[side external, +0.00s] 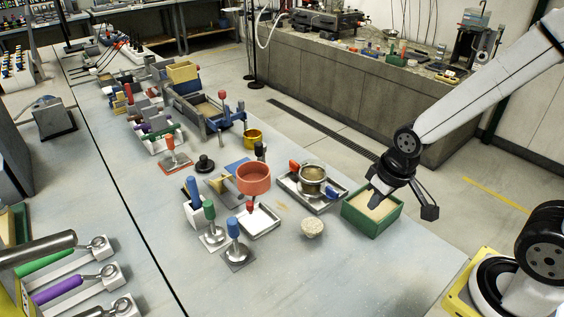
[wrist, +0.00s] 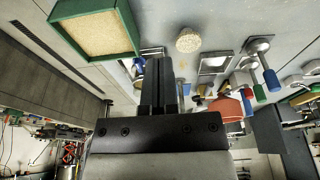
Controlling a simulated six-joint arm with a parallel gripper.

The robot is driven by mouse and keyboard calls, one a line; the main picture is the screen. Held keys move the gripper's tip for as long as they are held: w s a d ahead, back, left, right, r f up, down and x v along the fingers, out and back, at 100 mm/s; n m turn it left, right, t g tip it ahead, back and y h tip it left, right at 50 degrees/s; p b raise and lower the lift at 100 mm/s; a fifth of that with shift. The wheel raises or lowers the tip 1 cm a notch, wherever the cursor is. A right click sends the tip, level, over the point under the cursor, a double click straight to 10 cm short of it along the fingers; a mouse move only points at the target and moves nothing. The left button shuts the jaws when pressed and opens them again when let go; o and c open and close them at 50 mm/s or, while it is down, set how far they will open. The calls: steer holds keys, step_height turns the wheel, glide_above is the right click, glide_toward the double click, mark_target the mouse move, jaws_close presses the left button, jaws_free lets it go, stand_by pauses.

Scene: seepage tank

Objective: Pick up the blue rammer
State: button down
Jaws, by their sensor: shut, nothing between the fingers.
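The blue rammer (side external: 233,230) stands upright at the front middle of the table, its blue handle above a square metal foot plate. In the wrist view the blue rammer (wrist: 271,79) is at the upper right, beyond my fingers to the side. My gripper (side external: 375,200) is shut and empty, well to the right of the rammer, and appears over the green sand box in the side view. In the wrist view my gripper (wrist: 160,65) shows its two dark fingers together. Nothing hides the rammer's handle.
A green-handled rammer (side external: 209,212) stands close behind the blue one. A red pot (side external: 253,178), a white tray (side external: 260,221) and a pale grainy lump (side external: 312,228) are nearby. The green sand box (side external: 389,228) stands at right. The table's front is clear.

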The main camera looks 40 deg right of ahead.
steer(key=shift+c, duration=1.6)
jaws_free()
steer(key=n+g+y, duration=0.1)
steer(key=n+y, duration=0.3)
steer(key=n, duration=1.1)
glide_above(235, 219)
steer(key=d, duration=0.2)
steer(key=shift+s+a+r, duration=0.15)
steer(key=shift+s+r, duration=0.05)
steer(key=shift+r, duration=0.05)
steer(key=shift+x, duration=1.3)
steer(key=shift+s+f, duration=0.1)
steer(key=shift+x, duration=2.5)
